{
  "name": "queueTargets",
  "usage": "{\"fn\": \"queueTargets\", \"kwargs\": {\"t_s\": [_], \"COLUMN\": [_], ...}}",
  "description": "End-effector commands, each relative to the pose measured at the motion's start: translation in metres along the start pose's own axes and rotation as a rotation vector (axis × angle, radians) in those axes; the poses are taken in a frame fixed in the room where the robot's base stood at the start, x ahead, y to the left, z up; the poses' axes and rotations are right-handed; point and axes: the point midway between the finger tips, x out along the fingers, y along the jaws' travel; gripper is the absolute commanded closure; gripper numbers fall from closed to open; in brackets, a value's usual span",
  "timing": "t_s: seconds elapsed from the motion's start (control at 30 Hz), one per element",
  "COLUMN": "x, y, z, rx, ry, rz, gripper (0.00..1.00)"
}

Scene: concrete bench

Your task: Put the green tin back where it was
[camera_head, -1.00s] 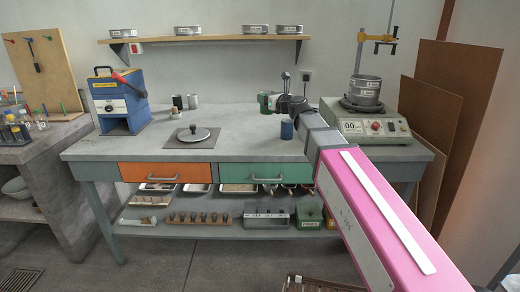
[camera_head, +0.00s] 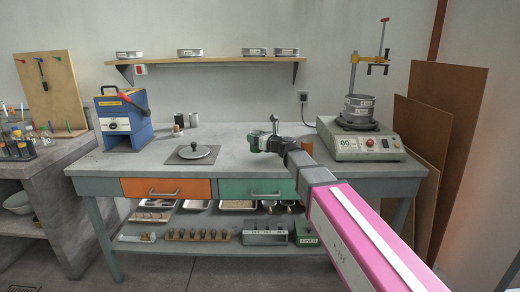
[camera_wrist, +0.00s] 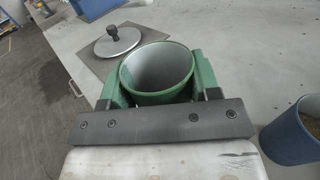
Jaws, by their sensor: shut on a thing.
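The green tin (camera_wrist: 143,98) is an open, empty-looking cylinder held between the fingers of my gripper (camera_wrist: 156,84) in the wrist view. In the head view the green tin and my gripper (camera_head: 268,142) overlap above the bench, left of the mixer-like machine. The tin looks upright or slightly tilted. I cannot tell whether its base touches the bench. A blue tin (camera_wrist: 290,138) stands apart to the right in the wrist view; my arm seems to hide it in the head view.
A grey plate with a knobbed lid (camera_head: 198,152) lies left of my gripper. A copper-coloured cylinder (camera_head: 307,145) stands close behind my arm. The machine with stacked sieves (camera_head: 360,138) takes the bench's right end. Bare bench (camera_head: 236,165) lies between plate and gripper.

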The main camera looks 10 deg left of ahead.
Motion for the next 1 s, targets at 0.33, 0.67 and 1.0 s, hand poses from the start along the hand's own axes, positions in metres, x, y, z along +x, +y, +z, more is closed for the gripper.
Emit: {"fn": "queueTargets", "kwargs": {"t_s": [0.33,0.67,1.0], "x": [0.004,0.003,0.003], "y": [-0.027,-0.026,-0.026], "z": [-0.019,-0.055,-0.058], "rx": [0.000,0.000,0.000], "ry": [0.000,0.000,0.000], "rz": [0.001,0.001,0.001], "gripper": [0.75,0.75,0.75]}}
